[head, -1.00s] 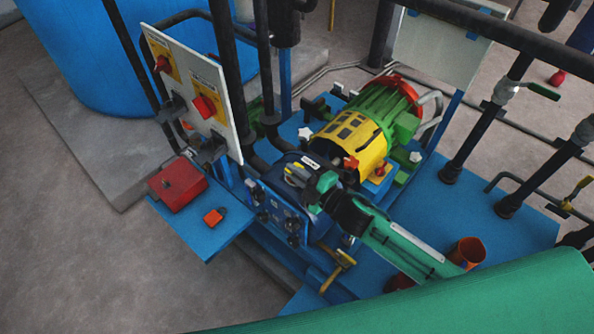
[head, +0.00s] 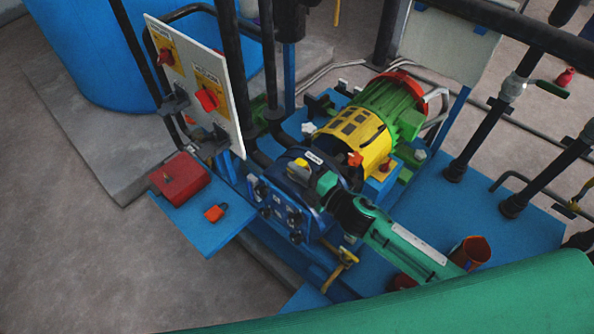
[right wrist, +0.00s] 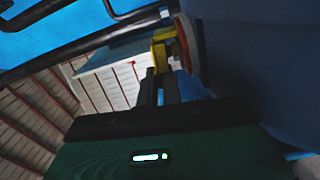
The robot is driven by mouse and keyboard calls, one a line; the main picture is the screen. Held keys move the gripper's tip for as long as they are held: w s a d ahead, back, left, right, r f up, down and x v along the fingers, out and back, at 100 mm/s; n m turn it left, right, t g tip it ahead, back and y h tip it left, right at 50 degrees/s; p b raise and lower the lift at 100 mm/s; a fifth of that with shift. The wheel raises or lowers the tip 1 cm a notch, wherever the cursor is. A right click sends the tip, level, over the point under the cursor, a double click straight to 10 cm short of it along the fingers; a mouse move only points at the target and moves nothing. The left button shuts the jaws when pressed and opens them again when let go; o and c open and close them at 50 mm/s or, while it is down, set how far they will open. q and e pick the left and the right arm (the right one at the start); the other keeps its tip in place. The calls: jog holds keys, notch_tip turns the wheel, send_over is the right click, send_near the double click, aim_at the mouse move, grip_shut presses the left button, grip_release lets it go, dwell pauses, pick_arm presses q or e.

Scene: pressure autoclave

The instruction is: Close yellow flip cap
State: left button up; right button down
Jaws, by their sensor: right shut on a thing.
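The yellow flip cap (head: 299,168) shows as a small yellow piece on top of the blue rounded housing (head: 287,171), left of the yellow and green motor. In the right wrist view the yellow cap (right wrist: 160,47) stands beside a round, reddish-brown rimmed disc (right wrist: 187,44). My right gripper (right wrist: 161,76) is shut, with its narrow fingers reaching the lower part of the cap. In the head view my right gripper (head: 309,174) is at the cap, and its green wrist hides part of the housing. The cap's hinge cannot be made out. My left gripper is out of view.
The motor (head: 352,137) stands just behind and right. A white switch panel (head: 195,85) with red knobs rises at left. A red box (head: 180,179) and an orange padlock (head: 215,213) lie on the blue shelf. Dark pipes stand behind and at right.

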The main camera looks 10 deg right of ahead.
jog(key=c, duration=1.6)
grip_release()
jog(key=shift+o, duration=0.2)
jog(key=shift+s, duration=0.1)
jog(key=shift+s+d+f, duration=0.1)
jog(key=shift+s+d, duration=0.05)
jog(key=shift+d, duration=0.05)
jog(key=b+v, duration=0.4)
jog(key=v, duration=0.9)
jog(key=shift+o, duration=0.2)
jog(key=shift+s, duration=0.1)
